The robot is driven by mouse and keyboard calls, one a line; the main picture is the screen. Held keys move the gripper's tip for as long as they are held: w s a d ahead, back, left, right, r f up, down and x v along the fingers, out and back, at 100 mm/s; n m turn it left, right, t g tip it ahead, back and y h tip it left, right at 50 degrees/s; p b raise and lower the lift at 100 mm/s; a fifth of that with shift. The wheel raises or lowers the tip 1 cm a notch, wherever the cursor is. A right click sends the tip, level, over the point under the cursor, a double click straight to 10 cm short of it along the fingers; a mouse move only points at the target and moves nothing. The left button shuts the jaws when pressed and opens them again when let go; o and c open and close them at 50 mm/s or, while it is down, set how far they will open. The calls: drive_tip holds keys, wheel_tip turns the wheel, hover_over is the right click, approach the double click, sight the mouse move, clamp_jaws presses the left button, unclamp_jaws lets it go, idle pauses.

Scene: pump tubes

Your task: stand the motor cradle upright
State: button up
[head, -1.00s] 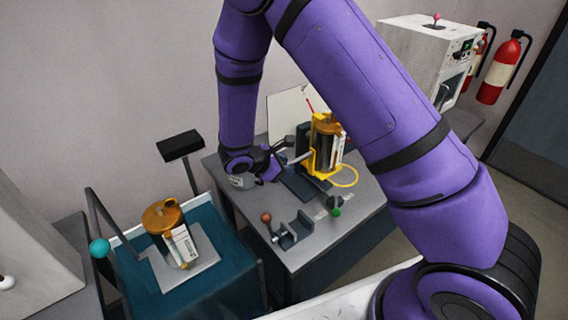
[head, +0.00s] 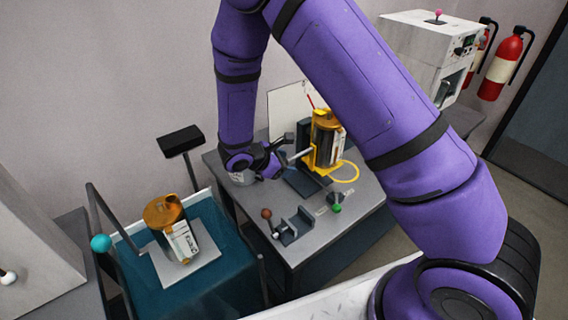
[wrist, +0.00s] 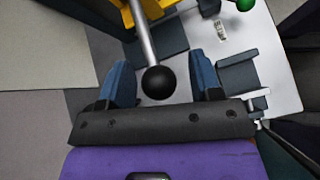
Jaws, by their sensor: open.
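The yellow motor cradle (head: 311,158) stands about upright on the grey table, with an orange-topped dark motor (head: 325,128) in it. Whether it is fully vertical I cannot tell. A pale metal lever (head: 299,155) sticks out from the cradle toward my gripper (head: 283,157). In the wrist view the lever (wrist: 145,38) ends in a black ball knob (wrist: 158,83). My gripper (wrist: 161,72) is open, with one blue finger on each side of the knob and a gap to each. The yellow cradle (wrist: 152,10) shows only in part at the top of the wrist view.
A grey bracket (head: 297,227) and a green knob (head: 336,208) sit near the table's front. A teal cart (head: 215,272) at left carries another orange-topped unit (head: 163,213). A white machine (head: 425,45) stands behind right. A yellow tube (head: 350,164) loops beside the cradle.

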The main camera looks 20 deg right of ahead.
drive_tip(key=v, duration=1)
drive_tip(key=shift+a+r, duration=0.25)
drive_tip(key=s+d+r+m+g+y, duration=0.1)
drive_tip(key=s+d+r+m+y, duration=0.2)
drive_tip(key=r, duration=0.4)
drive_tip(key=s+d+r+m, duration=0.3)
drive_tip(key=d+r, duration=0.2)
drive_tip(key=r, duration=0.1)
drive_tip(key=s+d+r+m+g+y, duration=0.1)
drive_tip(key=s+d+r+m+y, duration=0.2)
drive_tip(key=r, duration=0.4)
drive_tip(key=s+d+r+m+t+y, duration=0.2)
drive_tip(key=s+d+r+m, duration=0.1)
drive_tip(key=s, duration=0.5)
drive_tip(key=s+d+r+m+t+y, duration=0.2)
drive_tip(key=s+r+m, duration=0.4)
drive_tip(key=s, duration=0.3)
drive_tip(key=shift+s+d+r+t, duration=0.15)
drive_tip(key=shift+d+r+t, duration=0.15)
drive_tip(key=shift+d+r, duration=0.45)
